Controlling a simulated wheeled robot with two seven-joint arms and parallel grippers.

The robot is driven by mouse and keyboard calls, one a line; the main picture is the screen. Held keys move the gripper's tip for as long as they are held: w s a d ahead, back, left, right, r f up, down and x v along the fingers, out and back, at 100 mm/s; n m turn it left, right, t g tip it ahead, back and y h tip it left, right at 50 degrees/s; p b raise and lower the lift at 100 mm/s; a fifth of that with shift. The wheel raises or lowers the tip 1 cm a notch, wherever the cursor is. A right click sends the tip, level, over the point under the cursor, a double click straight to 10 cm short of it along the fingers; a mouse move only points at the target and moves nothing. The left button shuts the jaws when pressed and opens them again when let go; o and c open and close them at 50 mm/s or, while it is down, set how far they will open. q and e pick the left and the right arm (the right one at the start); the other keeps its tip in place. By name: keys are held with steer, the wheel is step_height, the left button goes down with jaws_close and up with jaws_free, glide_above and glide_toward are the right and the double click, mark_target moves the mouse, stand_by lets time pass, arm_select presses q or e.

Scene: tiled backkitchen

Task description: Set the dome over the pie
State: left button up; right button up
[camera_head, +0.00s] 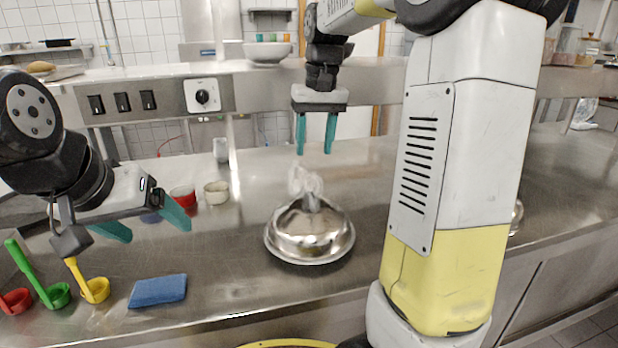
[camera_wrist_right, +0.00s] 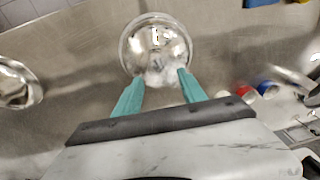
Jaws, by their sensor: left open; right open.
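A shiny silver dome (camera_head: 310,238) with a knob on top stands upright on the steel counter, in the middle of the head view. A pale, steam-like wisp (camera_head: 304,178) shows by its knob. No pie is visible; I cannot tell what is under the dome. My right gripper (camera_head: 315,148) is open and empty, above and behind the dome. In the right wrist view the dome (camera_wrist_right: 155,42) lies beyond the open fingers (camera_wrist_right: 160,80), apart from them. My left gripper (camera_head: 150,224) is open and empty, to the left of the dome.
Another shiny metal piece (camera_head: 517,218) is mostly hidden behind my right arm; a shiny round piece (camera_wrist_right: 15,84) shows at left in the wrist view. A blue sponge (camera_head: 158,291), colored scoops (camera_head: 95,290) and small red (camera_head: 183,195) and cream (camera_head: 217,193) cups are at left.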

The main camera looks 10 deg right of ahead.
steer(key=s+a+f+t, duration=0.1)
steer(key=s+t, duration=0.1)
steer(key=s, duration=0.8)
steer(key=s+a+f+t+y, duration=0.1)
steer(key=s+f+t, duration=0.1)
steer(key=s, duration=0.8)
steer(key=shift+s+a+t, duration=0.2)
steer(key=shift+t, duration=0.4)
